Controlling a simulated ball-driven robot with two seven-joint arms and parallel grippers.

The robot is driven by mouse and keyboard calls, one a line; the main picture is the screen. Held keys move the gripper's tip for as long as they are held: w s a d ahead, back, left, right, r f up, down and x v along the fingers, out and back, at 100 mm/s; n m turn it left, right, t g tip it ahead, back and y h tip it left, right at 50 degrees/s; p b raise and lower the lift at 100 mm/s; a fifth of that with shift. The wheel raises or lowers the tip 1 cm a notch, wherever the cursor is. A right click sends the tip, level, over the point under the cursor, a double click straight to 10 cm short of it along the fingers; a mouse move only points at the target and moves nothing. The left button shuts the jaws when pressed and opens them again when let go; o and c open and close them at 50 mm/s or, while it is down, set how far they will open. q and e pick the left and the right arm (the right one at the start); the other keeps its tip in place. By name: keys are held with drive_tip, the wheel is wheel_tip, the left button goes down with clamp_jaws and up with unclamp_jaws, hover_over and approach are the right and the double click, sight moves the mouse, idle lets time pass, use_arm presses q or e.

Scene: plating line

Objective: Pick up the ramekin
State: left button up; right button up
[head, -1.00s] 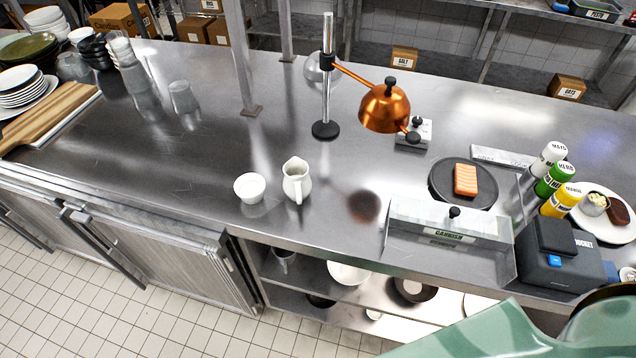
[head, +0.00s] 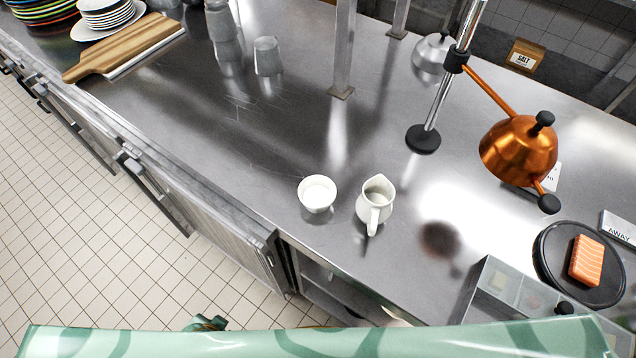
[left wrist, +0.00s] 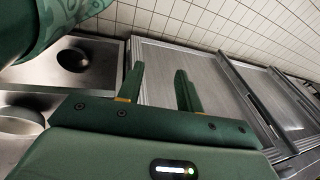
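The white ramekin (head: 317,194) stands upright on the steel counter (head: 200,110), near its front edge, in the head view. A white jug (head: 375,203) stands just to its right, apart from it. My left gripper (left wrist: 158,85) shows in the left wrist view with its two fingers spread apart and nothing between them. It points at the cabinet fronts and is away from the ramekin. In the head view only green parts of my own body show along the bottom, and neither gripper's fingers can be made out. My right gripper is not in view.
A copper heat lamp (head: 520,150) on a stand is at right. A black plate (head: 556,268) with salmon (head: 586,262) and a garnish box (head: 515,290) are at lower right. A wooden board (head: 125,48) and glasses (head: 267,57) are at upper left. The counter left of the ramekin is clear.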

use_arm(q)
drive_tip(key=w+d+r+m+t, duration=0.1)
drive_tip(key=w+r+t, duration=0.1)
drive_tip(key=w+r, duration=0.55)
drive_tip(key=w+r+m+t, duration=0.15)
drive_tip(key=w+r, duration=0.35)
drive_tip(key=r, duration=0.6)
drive_tip(key=m+t+h, duration=0.1)
drive_tip(key=m+h, duration=0.2)
drive_tip(key=h, duration=0.7)
approach(301, 185)
drive_tip(key=s+a, duration=0.1)
drive_tip(key=s, duration=0.2)
drive_tip(key=w+a+n+h, duration=0.1)
drive_tip(key=a+n+h, duration=0.1)
drive_tip(key=a+n, duration=0.15)
drive_tip(key=x, duration=0.9)
drive_tip(key=shift+w+d+r, duration=0.25)
drive_tip(key=shift+w+d, duration=0.05)
drive_tip(key=shift+w, duration=0.05)
drive_tip(key=x, duration=0.6)
drive_tip(key=shift+s+f+b, duration=0.1)
drive_tip(key=shift+f+b, duration=0.05)
drive_tip(key=shift+b, duration=0.2)
drive_tip(key=shift+s, duration=0.1)
clamp_jaws()
